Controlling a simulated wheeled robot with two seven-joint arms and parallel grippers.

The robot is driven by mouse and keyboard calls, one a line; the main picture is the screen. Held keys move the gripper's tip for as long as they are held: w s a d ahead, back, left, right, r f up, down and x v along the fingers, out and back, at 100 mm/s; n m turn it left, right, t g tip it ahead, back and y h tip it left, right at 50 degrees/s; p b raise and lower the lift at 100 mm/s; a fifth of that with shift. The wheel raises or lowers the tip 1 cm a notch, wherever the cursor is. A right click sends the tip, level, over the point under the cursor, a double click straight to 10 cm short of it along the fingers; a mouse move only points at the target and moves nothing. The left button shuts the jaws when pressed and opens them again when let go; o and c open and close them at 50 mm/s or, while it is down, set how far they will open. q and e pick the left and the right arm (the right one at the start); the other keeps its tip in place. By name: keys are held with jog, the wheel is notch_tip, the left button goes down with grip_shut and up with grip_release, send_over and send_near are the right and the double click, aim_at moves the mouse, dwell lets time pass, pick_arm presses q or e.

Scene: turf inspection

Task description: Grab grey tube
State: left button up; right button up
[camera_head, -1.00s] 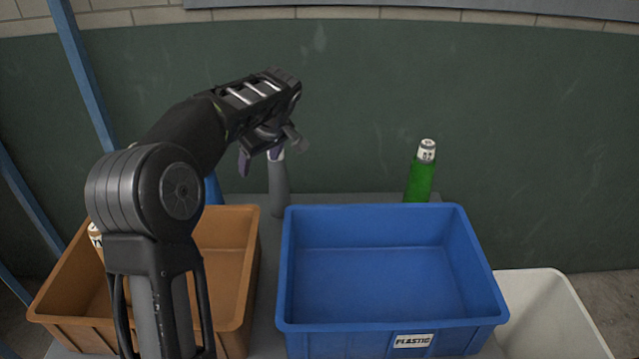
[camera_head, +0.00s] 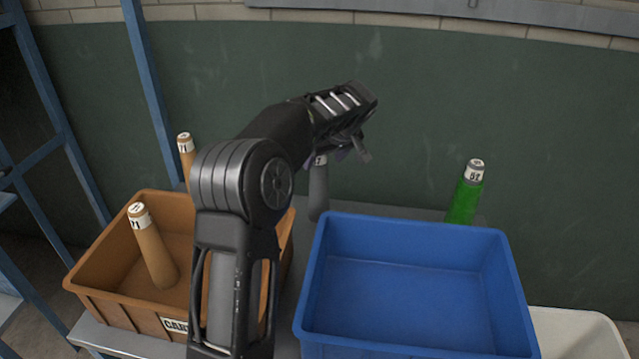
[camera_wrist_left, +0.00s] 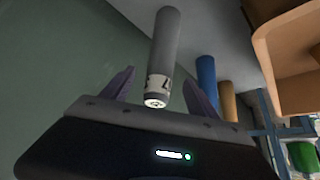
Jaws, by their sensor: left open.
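The grey tube (camera_head: 318,190) stands on the grey table behind the bins, its upper part partly covered by my left gripper in the head view. In the left wrist view the grey tube (camera_wrist_left: 166,50) shows its white labelled end between the two fingers. My left gripper (camera_wrist_left: 160,92) is open, with one purple-grey finger on each side of the tube's end. A gap shows between each finger and the tube. In the head view my left gripper (camera_head: 345,150) is over the tube's top, its fingers mostly hidden. My right gripper is not in view.
A blue bin (camera_head: 410,348) stands in front of the tube. An orange bin (camera_head: 110,305) at the left holds a brown tube (camera_head: 152,250). Another brown tube (camera_head: 186,158) stands behind it. A green tube (camera_head: 465,200) stands at the back right. A white bin (camera_head: 575,325) is at the lower right.

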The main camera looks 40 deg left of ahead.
aim_at(319, 166)
pick_arm(q)
jog(key=shift+a+f, duration=0.15)
jog(key=shift+f, duration=0.1)
jog(key=shift+p+x, duration=0.55)
jog(key=shift+x, duration=2.1)
jog(key=shift+w+a+r, duration=0.1)
jog(key=shift+a+r, duration=0.05)
grip_shut()
